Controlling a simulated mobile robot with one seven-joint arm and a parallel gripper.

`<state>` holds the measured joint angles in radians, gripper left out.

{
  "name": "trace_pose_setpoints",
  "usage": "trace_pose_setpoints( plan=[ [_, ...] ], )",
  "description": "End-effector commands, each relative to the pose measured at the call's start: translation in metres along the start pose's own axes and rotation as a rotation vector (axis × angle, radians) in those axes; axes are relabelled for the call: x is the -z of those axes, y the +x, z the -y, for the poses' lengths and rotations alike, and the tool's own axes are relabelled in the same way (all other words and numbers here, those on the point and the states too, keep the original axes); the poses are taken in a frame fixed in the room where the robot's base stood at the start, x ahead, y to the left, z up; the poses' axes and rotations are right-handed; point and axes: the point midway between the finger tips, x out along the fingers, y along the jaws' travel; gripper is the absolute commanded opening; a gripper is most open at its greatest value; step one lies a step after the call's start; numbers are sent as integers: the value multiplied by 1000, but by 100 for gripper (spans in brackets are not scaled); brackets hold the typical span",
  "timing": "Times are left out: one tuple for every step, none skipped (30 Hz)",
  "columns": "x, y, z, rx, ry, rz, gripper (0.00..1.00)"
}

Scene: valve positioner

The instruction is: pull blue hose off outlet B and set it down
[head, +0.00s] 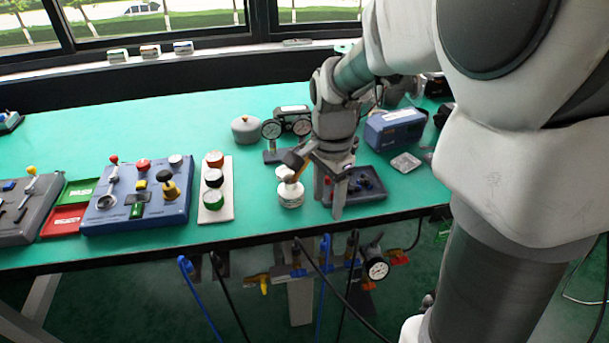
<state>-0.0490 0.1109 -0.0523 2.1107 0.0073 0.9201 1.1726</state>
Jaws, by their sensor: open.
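My gripper (330,198) points down over the front of the green bench, its two fingers apart, above a dark tray (370,188). I see nothing held between the fingers. Below the bench edge, a blue hose (325,250) hangs among fittings on a manifold (290,272). A second blue hose (187,268), with a hooked upper end, hangs further left. No outlet lettering can be read, so I cannot tell which is outlet B. A two-gauge device (287,125), possibly the valve positioner, stands behind and left of my gripper.
A white round-bodied fitting (290,190) stands just left of my gripper. A button strip (215,188) and a blue control box (138,200) are further left. A blue case (395,128) is at right. Black hoses (320,275) and a gauge (377,268) crowd the space below. The bench's back left is clear.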

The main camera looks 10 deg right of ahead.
Motion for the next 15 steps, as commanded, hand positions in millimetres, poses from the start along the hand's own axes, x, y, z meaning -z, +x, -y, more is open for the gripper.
trace_pose_setpoints(
  plan=[
    [0,15,-1,-4,0,2,60],
    [0,21,-1,-5,0,2,60],
    [0,29,-1,-4,0,2,60],
    [0,35,-1,-4,0,2,60],
    [0,41,-1,-4,-1,2,60],
    [0,50,-1,-5,-1,2,60],
    [0,56,-1,-5,-1,2,60],
    [0,62,-1,-4,-1,2,60],
    [0,70,-1,-4,-1,2,60],
    [0,76,-1,-4,-1,2,60],
    [0,82,-1,-4,-1,2,60],
    [0,90,-1,-4,-1,2,60],
    [0,96,-1,-5,-1,2,60],
    [0,101,-1,-4,-1,2,60],
    [0,108,-1,-3,-1,2,60]
  ],
)
